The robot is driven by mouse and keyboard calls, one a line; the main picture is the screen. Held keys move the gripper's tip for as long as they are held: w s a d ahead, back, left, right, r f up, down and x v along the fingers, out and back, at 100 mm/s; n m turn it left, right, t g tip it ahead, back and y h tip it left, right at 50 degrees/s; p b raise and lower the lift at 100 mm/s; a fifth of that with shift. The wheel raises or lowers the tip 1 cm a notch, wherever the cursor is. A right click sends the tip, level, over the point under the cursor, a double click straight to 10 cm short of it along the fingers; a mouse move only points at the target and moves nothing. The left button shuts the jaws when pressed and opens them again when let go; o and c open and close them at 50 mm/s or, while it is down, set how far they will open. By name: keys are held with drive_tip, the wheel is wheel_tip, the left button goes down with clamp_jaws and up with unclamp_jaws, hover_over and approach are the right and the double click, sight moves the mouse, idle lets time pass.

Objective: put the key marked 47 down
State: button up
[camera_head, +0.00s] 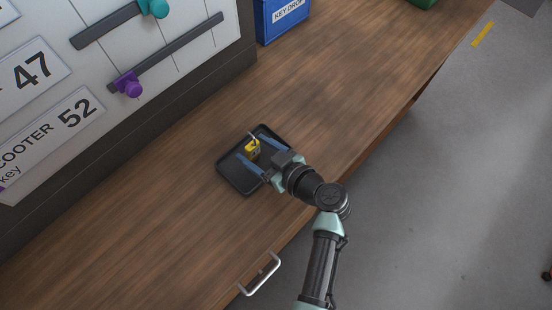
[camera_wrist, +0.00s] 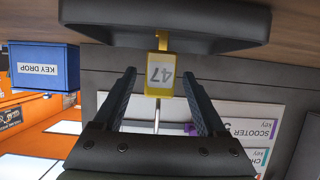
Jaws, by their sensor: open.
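The key marked 47 (camera_head: 252,150) has a yellow tag and sits at the black tray (camera_head: 237,176) on the wooden bench. In the wrist view its yellow tag (camera_wrist: 159,75) shows a white label reading 47, with a thin metal shaft toward me. My gripper (camera_head: 255,150) is open, its two blue-grey fingers on either side of the key with a gap to each. In the wrist view the fingers (camera_wrist: 161,88) stand apart, and the tag lies between and beyond them, against the tray's edge (camera_wrist: 165,42). I cannot tell exactly how the key rests.
A blue KEY DROP box (camera_head: 283,18) stands at the back of the bench (camera_head: 335,95). A key board (camera_head: 60,85) with dark rails, a purple key (camera_head: 128,84) and a teal key (camera_head: 155,8) rises at left. A drawer handle (camera_head: 260,275) juts from the front. The bench right of the tray is clear.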

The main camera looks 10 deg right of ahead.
drive_tip(key=b+v, duration=0.2)
drive_tip(key=v, duration=0.9)
drive_tip(key=w+d+r+m+t+h, duration=0.1)
drive_tip(key=w+r+h, duration=0.1)
drive_tip(key=w+r, duration=0.5)
drive_tip(key=w+d+r+t+h, duration=0.1)
drive_tip(key=w+r+t+h, duration=0.1)
drive_tip(key=w+r, duration=0.5)
wheel_tip(320, 180, up, 19)
drive_tip(key=a+m+t+h, duration=0.2)
drive_tip(key=a+t, duration=0.1)
drive_tip(key=t, duration=0.1)
drive_tip(key=s+a+r+m+t, duration=0.1)
drive_tip(key=s+a+r+t, duration=0.1)
drive_tip(key=r, duration=0.6)
drive_tip(key=s+a+r+m+t+h, duration=0.1)
drive_tip(key=s+r+t, duration=0.3)
drive_tip(key=r, duration=0.5)
drive_tip(key=s+a+r+m+t+h, duration=0.1)
drive_tip(key=s+a+r+m+t, duration=0.1)
drive_tip(key=s+r, duration=0.4)
wheel_tip(320, 180, up, 3)
drive_tip(key=shift+s+a+t, duration=0.35)
drive_tip(key=shift+a+t, duration=0.2)
drive_tip(key=shift+t, duration=0.15)
